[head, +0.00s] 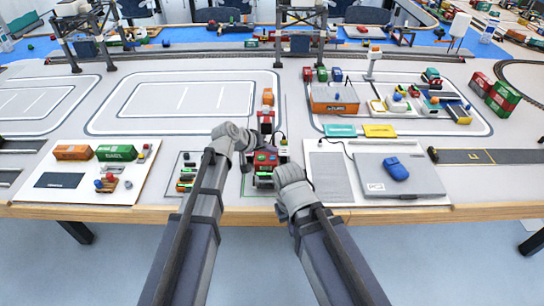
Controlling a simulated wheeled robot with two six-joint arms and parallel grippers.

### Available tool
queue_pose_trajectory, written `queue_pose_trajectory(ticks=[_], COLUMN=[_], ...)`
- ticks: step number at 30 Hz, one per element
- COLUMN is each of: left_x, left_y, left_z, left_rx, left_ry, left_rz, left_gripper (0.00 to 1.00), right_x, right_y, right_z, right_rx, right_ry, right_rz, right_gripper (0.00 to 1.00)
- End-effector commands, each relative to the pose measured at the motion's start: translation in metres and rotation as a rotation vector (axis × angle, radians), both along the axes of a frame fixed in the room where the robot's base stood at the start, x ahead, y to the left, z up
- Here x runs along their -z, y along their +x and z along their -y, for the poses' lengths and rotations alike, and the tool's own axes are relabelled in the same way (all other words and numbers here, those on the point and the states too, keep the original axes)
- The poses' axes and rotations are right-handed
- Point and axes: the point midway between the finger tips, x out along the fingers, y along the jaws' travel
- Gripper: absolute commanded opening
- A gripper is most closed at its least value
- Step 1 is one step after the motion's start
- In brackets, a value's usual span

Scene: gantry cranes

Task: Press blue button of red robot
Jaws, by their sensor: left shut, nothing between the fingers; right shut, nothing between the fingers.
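A small red robot-like vehicle (265,161) with green and dark parts sits on the table near the front edge, between my two grippers. I cannot make out a blue button on it; it is too small or hidden. My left gripper (247,139) is shut and empty, at the upper left of the red vehicle. My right gripper (286,176) is shut and empty, at its lower right. Whether either one touches it I cannot tell.
A white board (50,185) with containers lies at the left. An orange open box (334,107) stands behind right. The outlined floor area (185,97) behind left is clear.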

Motion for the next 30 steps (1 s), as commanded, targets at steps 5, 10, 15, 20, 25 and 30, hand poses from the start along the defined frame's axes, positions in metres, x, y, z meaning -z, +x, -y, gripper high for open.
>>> queue_pose_trajectory(ticks=[5,10,15,20,25,30], left_x=[-0.016,-0.033,-0.049,-0.06,-0.059,-0.059], left_y=[0.0,0.0,0.0,0.0,0.0,-0.001], left_z=[0.0,0.0,0.0,0.0,0.0,0.0], left_rx=[0.0,0.0,0.0,0.0,0.0,0.001], left_ry=[0.0,0.0,0.0,0.0,0.0,0.002], left_rz=[0.0,0.0,0.0,0.0,0.0,-0.001], left_gripper=[0.0,0.0,0.0,0.0,0.0,0.0], right_x=[-0.016,-0.033,-0.049,-0.06,-0.059,-0.059], right_y=[0.0,0.0,0.0,0.0,0.0,0.0], right_z=[0.0,0.0,0.0,0.0,0.0,0.0], right_rx=[0.0,0.0,0.0,0.0,0.0,0.0], right_ry=[0.0,0.0,0.0,0.0,0.0,0.0], right_rz=[0.0,0.0,0.0,0.0,0.0,0.0], right_gripper=[0.0,0.0,0.0,0.0,0.0,0.0])
